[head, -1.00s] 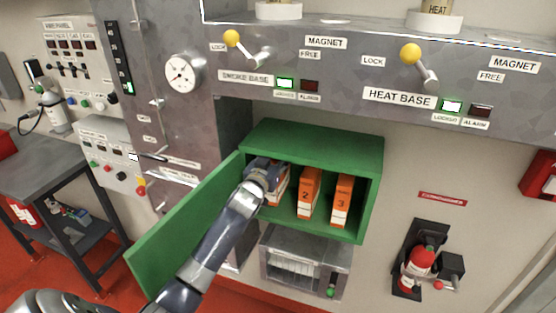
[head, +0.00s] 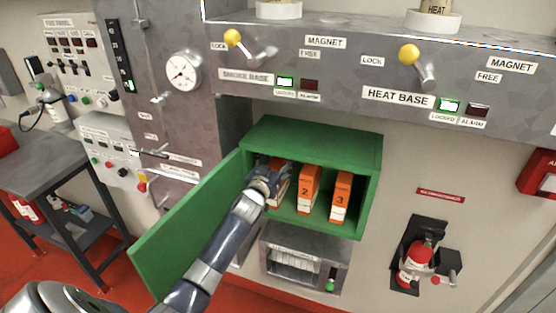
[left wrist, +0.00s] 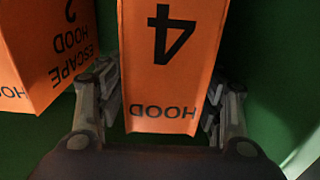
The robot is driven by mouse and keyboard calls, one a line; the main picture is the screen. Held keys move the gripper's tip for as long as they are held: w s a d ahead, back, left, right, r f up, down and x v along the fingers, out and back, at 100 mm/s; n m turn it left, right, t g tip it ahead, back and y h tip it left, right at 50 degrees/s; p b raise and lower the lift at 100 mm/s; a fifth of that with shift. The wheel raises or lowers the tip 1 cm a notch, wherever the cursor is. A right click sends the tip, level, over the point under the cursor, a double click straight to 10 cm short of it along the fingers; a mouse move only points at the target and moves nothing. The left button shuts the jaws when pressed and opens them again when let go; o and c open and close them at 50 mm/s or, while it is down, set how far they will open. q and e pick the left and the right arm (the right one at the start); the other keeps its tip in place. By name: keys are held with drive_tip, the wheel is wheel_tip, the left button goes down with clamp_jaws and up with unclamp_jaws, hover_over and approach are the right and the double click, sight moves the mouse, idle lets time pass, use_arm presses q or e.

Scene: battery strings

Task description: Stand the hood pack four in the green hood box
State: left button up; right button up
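The green hood box (head: 318,137) is fixed to the wall with its door (head: 187,232) swung open to the left. The orange hood pack four stands in the box's left part, mostly hidden behind my left gripper (head: 268,177) in the head view. In the left wrist view its orange face with an inverted 4 (left wrist: 168,60) lies between the two fingers of my left gripper (left wrist: 162,105). The fingers flank its sides with narrow gaps, so the gripper looks slightly open around it. My right gripper is out of view.
Hood packs 2 (head: 308,188) and 3 (head: 341,195) stand to the right in the same box. Pack 2 (left wrist: 50,45) is close beside pack four in the left wrist view. A grey unit (head: 300,262) is below the box, a fire extinguisher (head: 416,264) to the right.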

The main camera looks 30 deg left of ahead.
use_arm(q)
drive_tip(key=shift+r, duration=0.1)
drive_tip(key=b+v, duration=0.2)
drive_tip(key=v, duration=1)
drive_tip(key=shift+b, duration=0.3)
drive_tip(key=shift+a, duration=0.1)
